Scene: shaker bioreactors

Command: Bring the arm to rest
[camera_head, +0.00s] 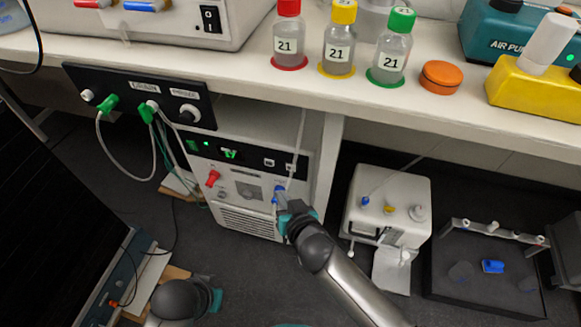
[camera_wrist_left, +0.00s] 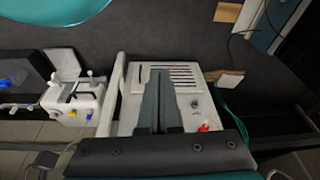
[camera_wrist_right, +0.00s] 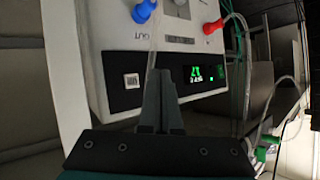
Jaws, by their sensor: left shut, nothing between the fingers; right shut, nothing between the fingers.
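My right gripper (camera_head: 288,208) hangs in front of the white unit (camera_head: 250,224) under the bench, close to its blue knob.
Bottles with red (camera_head: 290,38), yellow (camera_head: 339,40) and green (camera_head: 391,50) caps stand on the bench near its front edge. A white pump box (camera_head: 395,190) and a dark tray (camera_head: 480,290) are on the right. Tubes and cables (camera_head: 128,172) hang at the left.

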